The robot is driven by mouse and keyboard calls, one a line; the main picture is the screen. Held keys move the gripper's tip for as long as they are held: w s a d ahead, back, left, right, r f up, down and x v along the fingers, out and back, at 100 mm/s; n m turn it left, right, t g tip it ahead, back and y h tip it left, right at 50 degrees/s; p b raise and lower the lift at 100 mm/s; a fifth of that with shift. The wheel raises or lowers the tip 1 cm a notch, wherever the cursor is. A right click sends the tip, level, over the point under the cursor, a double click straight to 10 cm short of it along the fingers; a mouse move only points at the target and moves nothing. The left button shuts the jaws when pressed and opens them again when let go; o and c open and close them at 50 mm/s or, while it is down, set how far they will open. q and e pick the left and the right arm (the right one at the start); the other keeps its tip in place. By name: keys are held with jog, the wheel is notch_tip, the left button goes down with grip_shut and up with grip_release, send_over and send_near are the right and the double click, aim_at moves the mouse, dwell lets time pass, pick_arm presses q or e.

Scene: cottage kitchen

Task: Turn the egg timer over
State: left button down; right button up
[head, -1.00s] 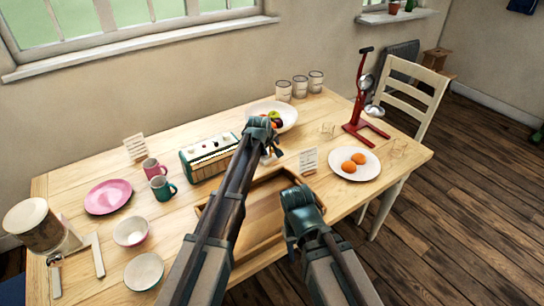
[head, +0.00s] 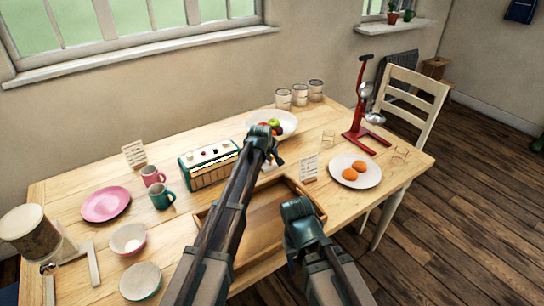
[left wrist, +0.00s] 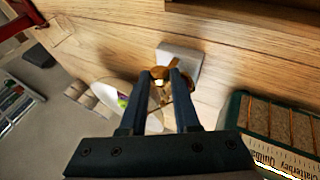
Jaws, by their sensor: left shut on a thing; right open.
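The egg timer (left wrist: 160,74) has brown wooden ends and sits between the fingertips of my left gripper (left wrist: 161,80), which is shut on it. My left gripper (head: 266,133) is over the table between the radio and the fruit bowl in the head view. There the gripper and arm hide most of the timer. I cannot tell which end of the timer is up. A pale square block (left wrist: 182,60) is just beyond the timer in the left wrist view. My right gripper (head: 297,208) is open over the tray's right side, apart from the timer.
A wooden tray (head: 262,238) lies below my arms. A green radio (head: 208,167), a fruit bowl (head: 288,123), a small card (head: 309,168), a plate (head: 347,181) with eggs and a red stand (head: 362,115) surround the left gripper. Mugs and bowls stand at the left.

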pick_arm(q)
jog(key=shift+w+d+r+m+g+y+p, duration=0.2)
jog(key=shift+g+y+p, duration=0.25)
jog(key=shift+g+y, duration=0.3)
jog(key=shift+w+d+f+m+g+y+p, duration=0.2)
jog(key=shift+g+y+p, duration=0.3)
jog(key=shift+y, duration=0.4)
jog(key=shift+d+r+m+g+y+p, duration=0.15)
jog(key=shift+m+g+y+p, duration=0.2)
jog(key=shift+g+y, duration=0.45)
jog(key=c, duration=0.6)
grip_release()
jog(key=shift+c, duration=0.2)
